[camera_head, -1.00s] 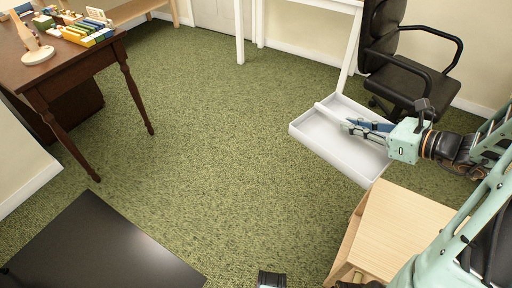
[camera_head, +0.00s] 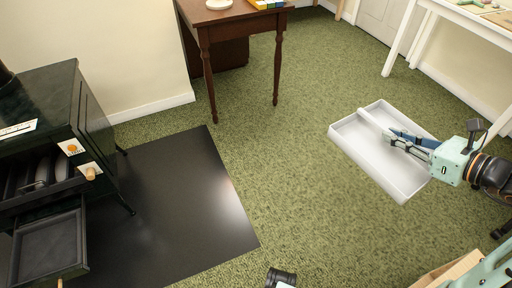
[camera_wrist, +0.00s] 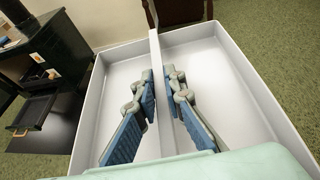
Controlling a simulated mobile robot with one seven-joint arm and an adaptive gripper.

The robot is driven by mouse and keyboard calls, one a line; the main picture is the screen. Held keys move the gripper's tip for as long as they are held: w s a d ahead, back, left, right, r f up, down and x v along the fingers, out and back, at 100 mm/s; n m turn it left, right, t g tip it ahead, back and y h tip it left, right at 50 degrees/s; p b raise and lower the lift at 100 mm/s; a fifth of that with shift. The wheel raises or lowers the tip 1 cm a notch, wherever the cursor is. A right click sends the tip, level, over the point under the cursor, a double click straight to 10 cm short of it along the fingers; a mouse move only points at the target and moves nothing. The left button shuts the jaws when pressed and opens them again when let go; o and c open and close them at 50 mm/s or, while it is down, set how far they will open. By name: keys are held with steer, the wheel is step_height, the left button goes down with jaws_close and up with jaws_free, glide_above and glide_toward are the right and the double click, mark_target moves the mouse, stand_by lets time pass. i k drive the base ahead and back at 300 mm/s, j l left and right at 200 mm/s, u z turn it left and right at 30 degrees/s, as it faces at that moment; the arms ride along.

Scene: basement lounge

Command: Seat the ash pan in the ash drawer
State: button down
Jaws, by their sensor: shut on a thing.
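The ash pan (camera_head: 357,150) is a shallow light-grey tray with a thin bar across its middle, held level above the carpet at the right of the head view. My gripper (camera_head: 398,138) is shut on this bar, one blue-padded finger on each side. The wrist view shows the pan (camera_wrist: 240,85) and my gripper (camera_wrist: 160,85) from above; the pan is empty. The ash drawer (camera_head: 82,262) is a dark open tray pulled out low from the black stove at the left. The drawer (camera_wrist: 35,108) also shows in the wrist view. The pan is well apart from it.
The black stove (camera_head: 40,105) stands at the left on a dark floor plate (camera_head: 185,205). A brown wooden table (camera_head: 240,22) is at the back. A white table (camera_head: 470,20) is at the upper right. Green carpet (camera_head: 285,190) lies clear between plate and pan.

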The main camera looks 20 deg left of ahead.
mark_target(50, 250)
steer(key=j+u, duration=0.1)
steer(key=u, duration=3.55)
steer(key=i+l, duration=0.15)
steer(key=i, duration=0.25)
steer(key=i+l, duration=0.1)
steer(key=i, duration=0.25)
steer(key=i+l+u, duration=0.1)
steer(key=i, duration=0.3)
steer(key=i+l, duration=0.15)
steer(key=i+l+u, duration=0.1)
steer(key=l, duration=0.25)
steer(key=i, duration=0.1)
